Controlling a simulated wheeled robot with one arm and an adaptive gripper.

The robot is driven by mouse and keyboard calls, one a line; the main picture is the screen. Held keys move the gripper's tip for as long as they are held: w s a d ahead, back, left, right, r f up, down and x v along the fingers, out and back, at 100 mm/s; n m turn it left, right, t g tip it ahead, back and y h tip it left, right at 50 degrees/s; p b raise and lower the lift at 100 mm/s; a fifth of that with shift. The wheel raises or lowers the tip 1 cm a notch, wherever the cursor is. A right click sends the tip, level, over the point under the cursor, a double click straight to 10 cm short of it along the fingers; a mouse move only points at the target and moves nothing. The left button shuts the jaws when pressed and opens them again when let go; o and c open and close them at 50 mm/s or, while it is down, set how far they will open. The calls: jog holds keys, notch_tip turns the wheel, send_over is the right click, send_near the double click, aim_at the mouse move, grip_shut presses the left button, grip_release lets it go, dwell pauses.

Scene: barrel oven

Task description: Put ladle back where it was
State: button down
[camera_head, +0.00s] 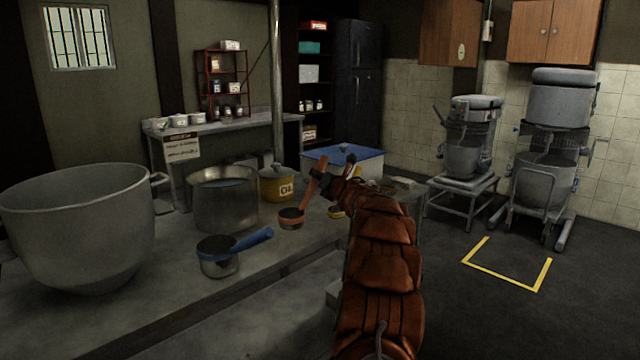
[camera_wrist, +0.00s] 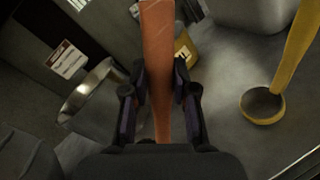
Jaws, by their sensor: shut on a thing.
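My gripper (camera_head: 320,178) is shut on the orange handle of a ladle (camera_head: 291,219). The handle leans up to the right and the cup hangs low over the grey table; I cannot tell whether it touches. In the wrist view the orange handle (camera_wrist: 158,60) runs between the fingers (camera_wrist: 160,88), and the cup is out of sight. A blue-handled ladle (camera_head: 219,264) stands on the table at the front left. A yellow ladle (camera_wrist: 262,106) is on the table, mostly hidden behind my arm in the head view.
A large mixing bowl (camera_head: 78,230) fills the table's left. A metal pot (camera_head: 222,208) and a yellow oil container (camera_head: 276,186) stand behind the ladles. A blue-topped box (camera_head: 345,160) is beyond my gripper. Bare table (camera_head: 270,248) shows between the blue and orange ladles.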

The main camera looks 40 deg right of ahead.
jog(key=shift+w+d, duration=0.1)
jog(key=shift+d, duration=0.25)
jog(key=shift+f, duration=1.75)
jog(key=shift+f+b, duration=0.2)
jog(key=shift+b, duration=0.25)
jog(key=c, duration=0.9)
grip_release()
jog(key=shift+r, duration=0.2)
jog(key=shift+b+v, duration=0.9)
jog(key=shift+v, duration=5.1)
jog(key=shift+f, duration=0.1)
